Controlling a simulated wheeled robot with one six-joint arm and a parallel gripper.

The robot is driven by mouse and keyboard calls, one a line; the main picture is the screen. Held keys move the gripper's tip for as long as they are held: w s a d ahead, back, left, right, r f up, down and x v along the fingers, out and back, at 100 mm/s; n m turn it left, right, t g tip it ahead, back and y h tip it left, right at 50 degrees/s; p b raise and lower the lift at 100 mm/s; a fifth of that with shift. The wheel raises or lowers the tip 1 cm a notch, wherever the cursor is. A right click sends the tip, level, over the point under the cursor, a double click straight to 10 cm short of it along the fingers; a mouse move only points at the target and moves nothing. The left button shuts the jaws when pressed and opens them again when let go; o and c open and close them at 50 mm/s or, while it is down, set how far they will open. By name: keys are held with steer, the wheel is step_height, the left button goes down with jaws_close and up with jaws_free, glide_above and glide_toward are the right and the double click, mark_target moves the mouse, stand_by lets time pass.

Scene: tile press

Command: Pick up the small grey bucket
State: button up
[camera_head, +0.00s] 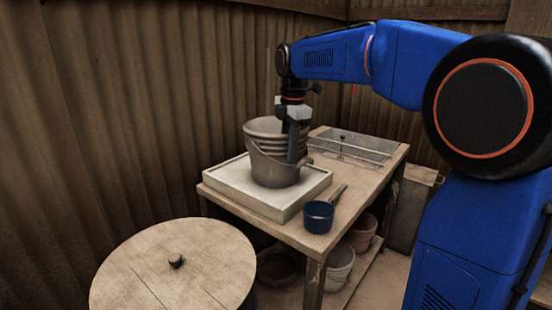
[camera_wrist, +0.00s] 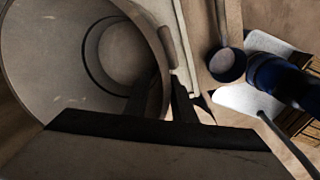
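The small grey bucket (camera_head: 268,168) stands upright on a pale square slab on the table. My gripper (camera_head: 293,150) points down at the bucket's right side, over its rim. In the wrist view the bucket (camera_wrist: 62,65) fills the left side and looks empty inside. My gripper's two dark fingers (camera_wrist: 163,98) are apart there, one inside the bucket and one outside, with the rim between them. The gripper looks open, and I see no clear grip on the wall. The fingertips are partly hidden.
The pale slab (camera_head: 232,185) lies on a wooden table (camera_head: 330,228). A blue dipper (camera_head: 318,217) sits at its front right. A round wooden lid (camera_head: 180,270) is at front left. Pots stand below the table. A corrugated wall is close behind.

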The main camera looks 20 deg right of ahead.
jaws_close()
steer(key=shift+r, duration=0.1)
stand_by(1.2)
